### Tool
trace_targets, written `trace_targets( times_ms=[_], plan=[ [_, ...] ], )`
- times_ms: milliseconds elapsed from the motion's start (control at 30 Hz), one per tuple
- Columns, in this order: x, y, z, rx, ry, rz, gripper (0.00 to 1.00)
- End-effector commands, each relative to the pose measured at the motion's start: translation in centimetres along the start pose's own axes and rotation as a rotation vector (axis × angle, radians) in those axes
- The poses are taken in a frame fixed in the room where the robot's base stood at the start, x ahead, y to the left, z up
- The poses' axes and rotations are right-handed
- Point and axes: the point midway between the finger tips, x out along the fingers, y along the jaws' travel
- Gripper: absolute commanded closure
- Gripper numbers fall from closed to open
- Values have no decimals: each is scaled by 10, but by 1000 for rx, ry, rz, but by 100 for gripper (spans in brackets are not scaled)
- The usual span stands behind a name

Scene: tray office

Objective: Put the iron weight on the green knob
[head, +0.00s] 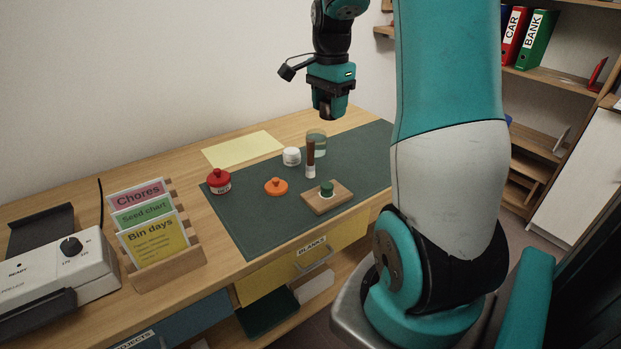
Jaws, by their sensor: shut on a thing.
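My gripper (330,114) hangs in the air above the back of the desk, pointing down. It is shut on a small dark thing that fits the iron weight, mostly hidden between the dark fingers; no other iron weight shows on the desk. The green knob (326,187) stands upright on a pale wooden block (338,200) near the front of the dark green mat (258,228). A pale ring shows around the knob's base. The top of the knob is bare, and my gripper is well above and behind it, apart from it.
Close behind the block stand a brown-and-white upright thing (310,160), a glass jar (317,139), a white jar (291,156) and an orange knobbed piece (276,187). A red pot (218,181) is at the mat's left edge. A card rack (168,269) stands further left. The mat's front left is clear.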

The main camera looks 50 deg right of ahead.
Motion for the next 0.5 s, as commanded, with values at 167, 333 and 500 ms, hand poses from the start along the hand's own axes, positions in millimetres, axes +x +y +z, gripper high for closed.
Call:
trace_targets(
  times_ms=[167,333,500],
  plan=[
    [11,5,-2,60,-3,5,93],
    [56,3,4,49,-4,7,93],
    [102,2,5,46,-3,6,93]
  ],
)
